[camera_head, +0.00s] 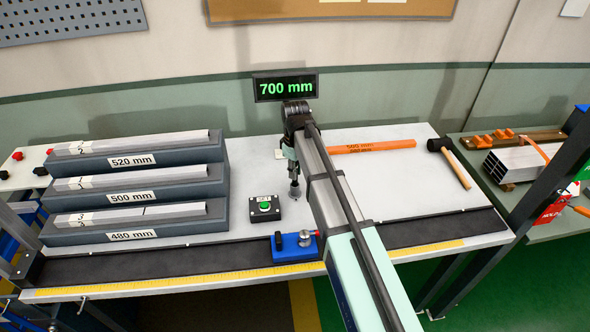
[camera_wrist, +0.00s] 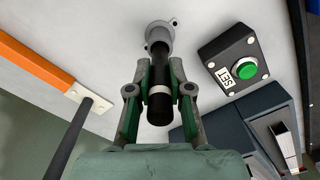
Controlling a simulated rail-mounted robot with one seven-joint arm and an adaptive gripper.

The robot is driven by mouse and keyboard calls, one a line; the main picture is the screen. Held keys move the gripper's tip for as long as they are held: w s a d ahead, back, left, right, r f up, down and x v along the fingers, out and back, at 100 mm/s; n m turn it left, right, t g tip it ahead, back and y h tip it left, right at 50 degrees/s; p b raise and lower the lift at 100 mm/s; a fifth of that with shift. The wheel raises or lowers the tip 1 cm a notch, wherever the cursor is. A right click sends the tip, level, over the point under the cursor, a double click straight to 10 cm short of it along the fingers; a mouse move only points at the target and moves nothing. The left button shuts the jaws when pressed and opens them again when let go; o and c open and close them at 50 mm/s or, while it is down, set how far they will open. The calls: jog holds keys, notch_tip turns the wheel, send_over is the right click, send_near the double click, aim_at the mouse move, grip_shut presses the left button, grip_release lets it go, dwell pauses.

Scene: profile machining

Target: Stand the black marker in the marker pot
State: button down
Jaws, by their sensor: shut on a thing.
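My gripper (camera_wrist: 158,75) is shut on the black marker (camera_wrist: 158,108), which has a pale band, in the wrist view. The marker's far end overlaps the opening of the grey round marker pot (camera_wrist: 160,33); I cannot tell how deep it reaches inside. In the head view my gripper (camera_head: 293,170) points down over the table, right above the small grey pot (camera_head: 294,197). The marker is mostly hidden there by the gripper and arm.
A black box with a green button (camera_head: 265,208) stands left of the pot. A blue clamp-like stop (camera_head: 294,244) sits at the front rail. Stepped racks with profiles (camera_head: 135,190) fill the left. An orange bar (camera_head: 375,147) and a hammer (camera_head: 450,163) lie right.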

jog(key=shift+f+b, duration=0.55)
jog(key=shift+f, duration=0.95)
dwell(2.1)
jog(key=c, duration=1)
grip_release()
jog(key=shift+r, duration=0.1)
notch_tip(320, 180, up, 12)
jog(key=shift+f, duration=0.1)
